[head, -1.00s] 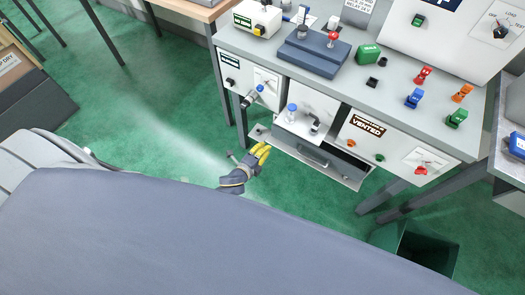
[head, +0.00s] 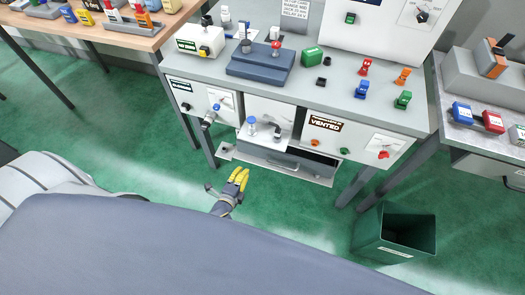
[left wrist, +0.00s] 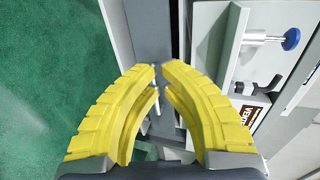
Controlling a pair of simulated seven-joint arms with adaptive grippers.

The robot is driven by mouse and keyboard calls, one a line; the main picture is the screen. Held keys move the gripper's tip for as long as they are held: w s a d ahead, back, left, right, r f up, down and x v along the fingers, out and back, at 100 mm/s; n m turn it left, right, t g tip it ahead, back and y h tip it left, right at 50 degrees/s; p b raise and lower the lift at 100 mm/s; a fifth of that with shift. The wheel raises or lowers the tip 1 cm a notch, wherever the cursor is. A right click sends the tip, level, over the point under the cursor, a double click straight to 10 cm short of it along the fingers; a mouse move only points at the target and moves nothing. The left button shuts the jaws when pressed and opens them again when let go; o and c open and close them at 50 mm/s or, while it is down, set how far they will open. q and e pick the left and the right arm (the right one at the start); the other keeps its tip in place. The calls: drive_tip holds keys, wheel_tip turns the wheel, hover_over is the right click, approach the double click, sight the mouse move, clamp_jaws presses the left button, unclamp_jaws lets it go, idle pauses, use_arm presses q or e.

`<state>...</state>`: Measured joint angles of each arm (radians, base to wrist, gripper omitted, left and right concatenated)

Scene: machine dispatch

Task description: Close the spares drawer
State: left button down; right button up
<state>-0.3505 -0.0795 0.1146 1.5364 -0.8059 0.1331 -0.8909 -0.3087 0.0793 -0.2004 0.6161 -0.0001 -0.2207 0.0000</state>
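Under the grey bench, a low grey drawer (head: 283,163) with a bar handle shows in the head view, between the bench legs. It appears to stand out from the bench front; I take it to be the spares drawer, though no label on it is legible. My left gripper (head: 239,175), with yellow fingers, is in front of its left part, apparently apart from it. In the left wrist view the left gripper (left wrist: 160,67) has its fingertips nearly together, with nothing visible between them. My right gripper is not in view.
Above the drawer, a white compartment holds a blue-capped item (head: 252,125). A panel labelled VENTED (head: 324,124) is to the right. A valve handle (head: 210,117) projects at the left. A green bin (head: 395,235) stands on the floor at right. Open green floor lies left of the gripper.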

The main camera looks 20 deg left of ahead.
use_arm(q)
approach(256, 147)
drive_tip(key=w+f, duration=0.2)
drive_tip(key=w, duration=0.1)
drive_tip(key=w+f, duration=0.1)
drive_tip(key=w, duration=0.1)
drive_tip(key=shift+a, duration=0.25)
drive_tip(key=shift+w, duration=1.2)
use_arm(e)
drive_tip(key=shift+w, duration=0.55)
use_arm(q)
drive_tip(key=shift+w, duration=0.15)
drive_tip(key=shift+w, duration=1.3)
drive_tip(key=shift+a, duration=0.1)
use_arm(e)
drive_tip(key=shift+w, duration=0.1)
use_arm(q)
drive_tip(key=shift+s, duration=0.15)
